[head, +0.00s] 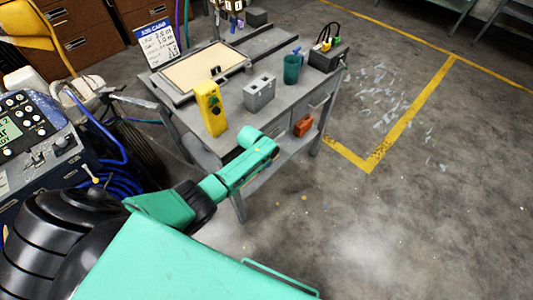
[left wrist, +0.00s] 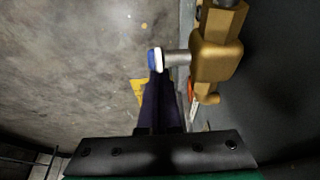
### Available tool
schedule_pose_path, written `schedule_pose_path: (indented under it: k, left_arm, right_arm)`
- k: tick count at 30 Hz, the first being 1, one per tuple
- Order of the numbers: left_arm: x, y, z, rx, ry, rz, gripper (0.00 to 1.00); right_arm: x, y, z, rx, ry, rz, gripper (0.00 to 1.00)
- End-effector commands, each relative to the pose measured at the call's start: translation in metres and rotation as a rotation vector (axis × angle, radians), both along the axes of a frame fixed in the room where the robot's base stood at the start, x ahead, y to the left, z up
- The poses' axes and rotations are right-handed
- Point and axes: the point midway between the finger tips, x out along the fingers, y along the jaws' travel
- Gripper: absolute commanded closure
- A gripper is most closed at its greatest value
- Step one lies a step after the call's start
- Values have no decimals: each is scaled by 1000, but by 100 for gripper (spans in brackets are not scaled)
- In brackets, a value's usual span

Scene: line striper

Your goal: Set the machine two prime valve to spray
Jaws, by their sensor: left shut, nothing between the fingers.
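In the left wrist view a brass valve body (left wrist: 217,45) hangs at the upper right, with a short metal stem carrying a blue and white knob (left wrist: 155,60) that points left. My left gripper (left wrist: 159,84) is shut and empty, its dark fingers reaching up from the bottom with the tips just below the knob. I cannot tell whether they touch it. In the head view a machine with a lit display and dials (head: 25,130) stands at the left edge. Its number and the valve's setting are not readable. My right gripper is not in view.
A grey workbench (head: 200,120) holds a yellow tester (head: 210,108), a grey block (head: 259,92) and a green cup (head: 292,69). Blue hose (head: 105,140) lies beside the machine. The concrete floor (head: 420,190) on the right is mostly clear, with yellow lines.

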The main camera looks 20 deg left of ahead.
Motion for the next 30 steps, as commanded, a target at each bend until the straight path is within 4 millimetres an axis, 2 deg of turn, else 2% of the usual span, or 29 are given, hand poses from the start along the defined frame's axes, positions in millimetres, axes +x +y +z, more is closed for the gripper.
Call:
schedule_pose_path:
  k: [3,9,16,30]
  left_arm:
    - [0,0,-11,41,101,1,100]
    - [-5,2,-17,102,255,1,100]
    - [-10,4,-20,145,362,1,100]
    - [-18,7,-26,141,358,0,100]
  right_arm:
    - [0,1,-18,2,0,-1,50]
    - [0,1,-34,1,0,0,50]
    - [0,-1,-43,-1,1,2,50]
    - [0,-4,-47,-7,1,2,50]
